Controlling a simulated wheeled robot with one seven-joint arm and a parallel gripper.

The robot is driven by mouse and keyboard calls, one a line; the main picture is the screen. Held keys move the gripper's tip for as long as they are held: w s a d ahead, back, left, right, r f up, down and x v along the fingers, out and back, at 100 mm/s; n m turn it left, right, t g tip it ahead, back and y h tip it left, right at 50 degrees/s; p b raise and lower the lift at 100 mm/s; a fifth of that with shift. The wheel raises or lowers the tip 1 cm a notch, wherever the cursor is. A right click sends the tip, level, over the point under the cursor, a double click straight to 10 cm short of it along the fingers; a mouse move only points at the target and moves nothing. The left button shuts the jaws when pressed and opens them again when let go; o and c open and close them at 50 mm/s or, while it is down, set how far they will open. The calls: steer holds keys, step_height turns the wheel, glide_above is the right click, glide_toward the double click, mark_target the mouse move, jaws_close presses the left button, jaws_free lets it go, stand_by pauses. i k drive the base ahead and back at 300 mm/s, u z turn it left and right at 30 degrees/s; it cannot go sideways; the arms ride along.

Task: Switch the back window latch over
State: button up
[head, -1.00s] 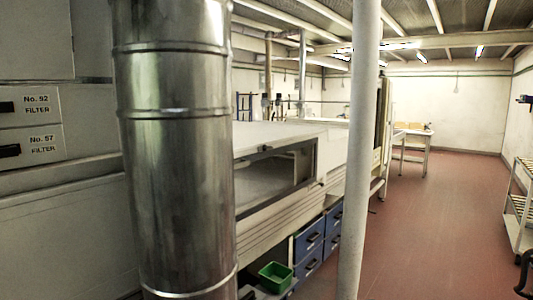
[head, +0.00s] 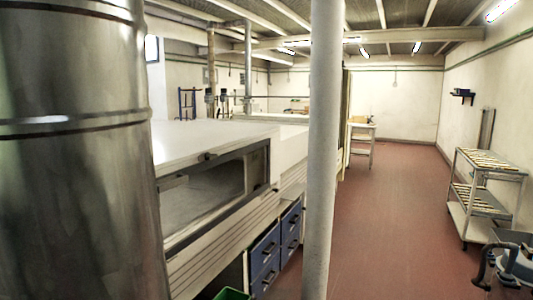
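No window latch that I can make out shows in the head view. A long white tunnel machine (head: 215,142) stands left of centre, with a dark rectangular opening (head: 215,190) in its near side. A small dark fitting sits on the upper edge of that opening; it is too small to tell what it is. My gripper is not in view.
A large metal duct (head: 75,150) blocks the left side close to me. A pale post (head: 320,150) stands in the middle. Blue drawers (head: 265,252) and a green bin (head: 231,294) are low by the machine. A shelf trolley (head: 485,195) stands right; red floor (head: 395,220) is clear between.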

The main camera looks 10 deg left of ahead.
mark_target(208, 155)
steer(key=z, duration=0.05)
steer(key=i, duration=0.65)
steer(key=u, duration=0.75)
steer(key=i, duration=0.55)
steer(key=u, duration=0.55)
